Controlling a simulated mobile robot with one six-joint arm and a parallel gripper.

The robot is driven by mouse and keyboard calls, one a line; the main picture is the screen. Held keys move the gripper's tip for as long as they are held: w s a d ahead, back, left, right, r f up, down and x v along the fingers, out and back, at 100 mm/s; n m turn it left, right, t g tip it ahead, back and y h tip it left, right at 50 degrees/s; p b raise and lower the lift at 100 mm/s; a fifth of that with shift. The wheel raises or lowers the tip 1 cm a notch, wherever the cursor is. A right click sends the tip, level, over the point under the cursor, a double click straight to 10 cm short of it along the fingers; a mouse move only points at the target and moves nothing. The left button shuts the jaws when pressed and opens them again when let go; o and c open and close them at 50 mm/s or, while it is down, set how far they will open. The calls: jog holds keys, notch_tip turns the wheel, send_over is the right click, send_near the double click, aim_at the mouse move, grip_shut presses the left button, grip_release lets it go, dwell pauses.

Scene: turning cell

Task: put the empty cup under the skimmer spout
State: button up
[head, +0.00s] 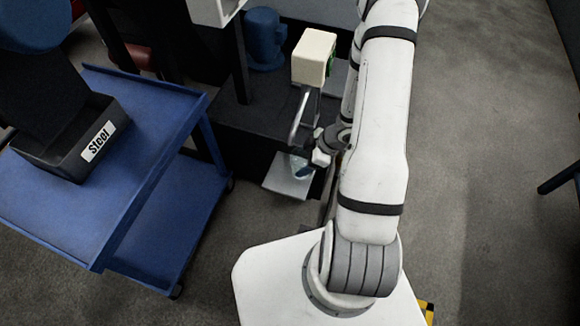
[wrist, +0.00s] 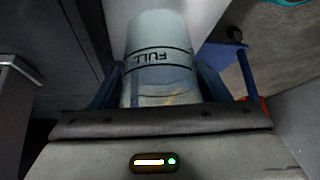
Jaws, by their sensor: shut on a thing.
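The cup (wrist: 157,55) is clear, with dark lines and the word FULL, which reads upside down in the wrist view. My gripper (wrist: 160,82) is shut on it, with a blue finger on each side. In the head view the cup (head: 299,167) is small and partly hidden by my gripper (head: 307,163). It is over a light grey plate (head: 285,184); I cannot tell whether it touches the plate. The skimmer is a cream box (head: 312,56) with a grey spout (head: 299,118) slanting down toward the cup. The spout end is close to my gripper.
A blue cart (head: 150,200) stands on the left, carrying a black bin (head: 75,140) labelled "Steel". A dark post (head: 239,65) and a blue motor-like part (head: 264,40) are behind the spout. Open grey floor (head: 490,180) lies to the right.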

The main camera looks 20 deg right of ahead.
jog(key=shift+w+a+f, duration=0.25)
jog(key=shift+a+f, duration=0.15)
jog(key=shift+a, duration=0.2)
jog(key=shift+w+a+f+b, duration=0.3)
jog(key=shift+a+f+b, duration=0.25)
jog(key=shift+a, duration=0.15)
jog(key=shift+w+a+f+b, duration=0.25)
jog(key=shift+a+f+b, duration=0.2)
jog(key=shift+a, duration=0.2)
jog(key=shift+f, duration=0.2)
jog(key=o, duration=1)
jog(key=shift+r, duration=0.1)
